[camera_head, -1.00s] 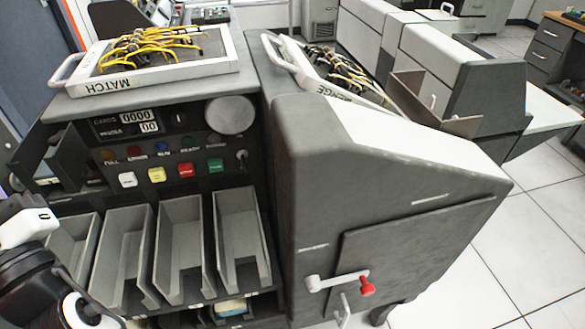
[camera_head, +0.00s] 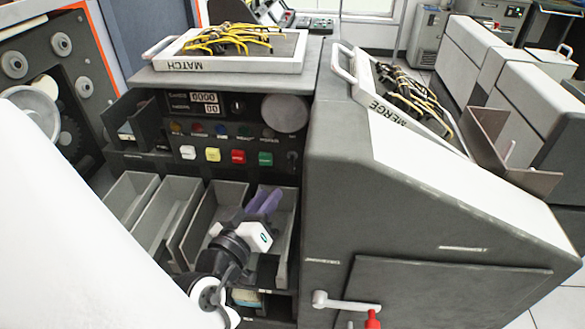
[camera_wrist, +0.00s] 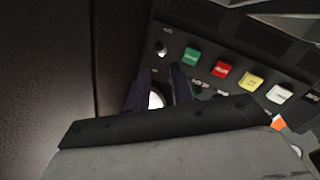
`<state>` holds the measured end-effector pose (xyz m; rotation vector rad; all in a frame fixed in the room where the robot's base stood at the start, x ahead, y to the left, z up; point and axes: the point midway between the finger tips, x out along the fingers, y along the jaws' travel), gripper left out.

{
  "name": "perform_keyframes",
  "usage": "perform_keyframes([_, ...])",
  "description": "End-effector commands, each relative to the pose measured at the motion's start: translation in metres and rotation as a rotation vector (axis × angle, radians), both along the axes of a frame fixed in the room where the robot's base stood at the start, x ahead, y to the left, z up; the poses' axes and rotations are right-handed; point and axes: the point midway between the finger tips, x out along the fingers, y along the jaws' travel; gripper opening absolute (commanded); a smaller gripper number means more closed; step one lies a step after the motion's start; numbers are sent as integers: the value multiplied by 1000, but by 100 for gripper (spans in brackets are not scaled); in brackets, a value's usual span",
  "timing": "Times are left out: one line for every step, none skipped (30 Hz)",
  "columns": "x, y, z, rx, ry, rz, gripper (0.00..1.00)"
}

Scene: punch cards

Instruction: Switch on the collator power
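The dark grey collator (camera_head: 330,120) fills the middle of the head view. Its control panel has a small toggle switch (camera_head: 291,157) at the right end, beside the green button (camera_head: 265,158). The toggle also shows in the wrist view (camera_wrist: 160,48), left of the green button (camera_wrist: 192,56). No readable label by the toggle shows, and I cannot tell its position. My gripper (camera_head: 265,200) is in front of the right-hand card pocket, below the panel and apart from the toggle. Its purple fingers stand apart with a gap in the wrist view (camera_wrist: 162,88), holding nothing.
Red (camera_head: 238,157), yellow (camera_head: 212,154) and white (camera_head: 188,153) buttons are left of the green one. Card pockets (camera_head: 165,215) lie below the panel. A sloped housing (camera_head: 400,200) with a red-knobbed crank (camera_head: 373,319) stands right. Two wired plugboards, MATCH (camera_head: 200,65) and MERGE (camera_head: 387,112), sit on top.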

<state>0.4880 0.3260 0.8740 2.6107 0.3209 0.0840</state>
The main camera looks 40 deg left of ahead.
Motion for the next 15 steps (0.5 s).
perform_keyframes([12,2,2,-1,0,-5,24])
perform_keyframes([19,3,2,0,0,-6,24])
perform_keyframes([27,6,3,-1,0,-4,24])
perform_keyframes([33,8,2,-1,0,-4,24])
perform_keyframes([40,9,3,0,0,-4,24])
perform_keyframes([48,11,3,1,1,-4,24])
perform_keyframes([54,13,2,0,0,-4,24])
perform_keyframes([59,14,3,0,0,-2,24])
perform_keyframes([66,16,2,0,1,-3,24])
perform_keyframes([70,17,2,1,0,-2,24])
perform_keyframes([74,18,2,1,0,-1,24])
perform_keyframes([80,20,2,1,1,-1,24])
perform_keyframes([83,21,2,0,0,-1,24])
perform_keyframes([86,21,2,0,0,-1,24])
perform_keyframes([89,22,1,1,0,-1,24])
